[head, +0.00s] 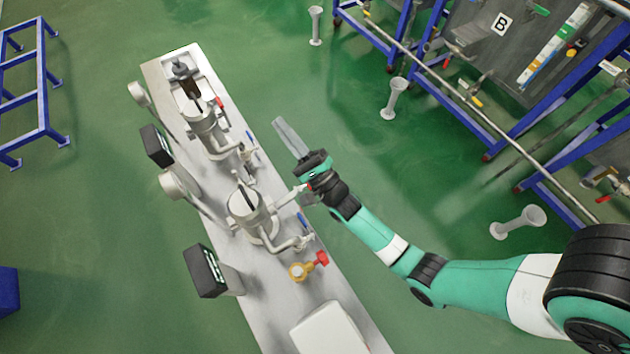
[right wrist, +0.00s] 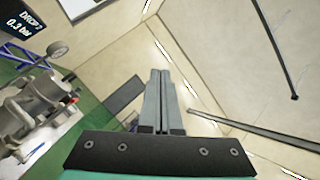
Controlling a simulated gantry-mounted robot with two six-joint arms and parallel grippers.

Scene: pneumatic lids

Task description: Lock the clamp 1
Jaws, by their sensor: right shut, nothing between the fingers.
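Two metal vessels with pipe fittings stand on the bench, a far one (head: 203,128) and a near one (head: 246,207). Clamp 1 cannot be told apart for sure among their small metal fittings. My right gripper (head: 278,120) is shut and empty, held to the right of the vessels, with its fingers pointing to the upper left. In the right wrist view the two fingers (right wrist: 160,75) are together with nothing between them. The far vessel side shows blurred at the left of that view (right wrist: 35,100). My left gripper is not in view.
The long metal bench (head: 345,300) carries gauges (head: 173,184), two dark display boxes (head: 206,272), a red-handled yellow valve (head: 302,268) and a white box (head: 328,330). Blue-framed equipment (head: 480,130) stands at the right.

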